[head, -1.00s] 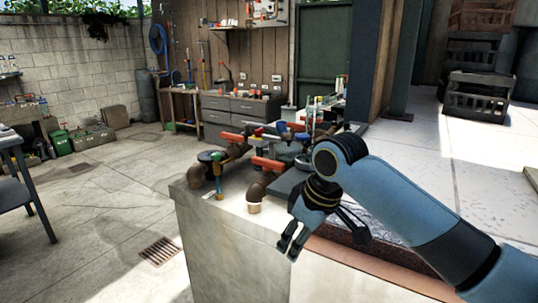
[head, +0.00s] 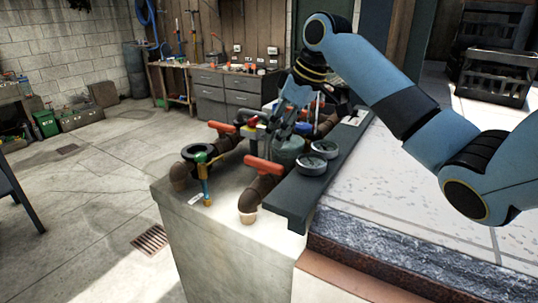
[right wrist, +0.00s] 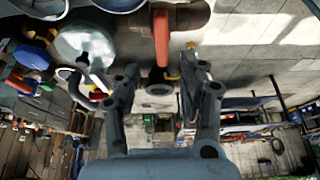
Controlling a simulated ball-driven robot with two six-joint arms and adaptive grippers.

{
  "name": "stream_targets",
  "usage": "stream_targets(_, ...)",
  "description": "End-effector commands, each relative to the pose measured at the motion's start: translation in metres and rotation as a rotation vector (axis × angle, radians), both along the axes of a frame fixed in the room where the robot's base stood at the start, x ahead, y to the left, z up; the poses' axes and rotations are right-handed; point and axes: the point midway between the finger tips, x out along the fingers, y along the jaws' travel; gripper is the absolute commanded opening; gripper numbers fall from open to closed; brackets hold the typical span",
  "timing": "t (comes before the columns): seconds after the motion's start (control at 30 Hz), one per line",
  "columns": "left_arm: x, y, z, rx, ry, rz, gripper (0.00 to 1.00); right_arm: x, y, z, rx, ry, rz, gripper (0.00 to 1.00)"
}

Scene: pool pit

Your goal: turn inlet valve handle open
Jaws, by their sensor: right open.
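Several red-orange valve handles sit on brown pipes on top of a stone block. One red-orange handle (head: 263,166) is on the nearest pipe, and another handle (head: 221,127) is farther back. I cannot tell which is the inlet valve's. My right gripper (head: 277,130) is open, pointing down above the pipework, behind the nearest handle. In the right wrist view, a red-orange handle (right wrist: 161,38) lies beyond and roughly between the two spread fingers (right wrist: 158,80), with nothing held. The fingers partly hide the fittings behind them in the head view. My left gripper is not in view.
Two round gauges (head: 312,165) sit on a dark slab (head: 300,200) right of the pipes. A green rounded vessel (head: 288,150) stands close to the gripper. A black ring-shaped fitting (head: 201,153) is at left. Open floor lies left of the block.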

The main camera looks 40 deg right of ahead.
Motion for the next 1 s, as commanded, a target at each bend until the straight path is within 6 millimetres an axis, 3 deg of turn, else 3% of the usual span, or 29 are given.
stream_targets(0.23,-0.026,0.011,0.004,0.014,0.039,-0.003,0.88,0.017,0.009,-0.047,0.004,0.004,-0.001,0.42)
stream_targets(0.43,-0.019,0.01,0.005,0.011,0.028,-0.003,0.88,0.028,0.013,-0.075,0.0,0.002,-0.001,0.42)
stream_targets(0.6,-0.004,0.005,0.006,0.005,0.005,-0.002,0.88,0.031,0.014,-0.084,0.0,0.001,0.0,0.42)
stream_targets(0.83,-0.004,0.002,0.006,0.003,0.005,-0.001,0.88,0.031,0.014,-0.085,-0.001,0.0,0.0,0.42)
stream_targets(1.0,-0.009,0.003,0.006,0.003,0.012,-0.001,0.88,0.031,0.014,-0.085,-0.001,0.0,0.0,0.23)
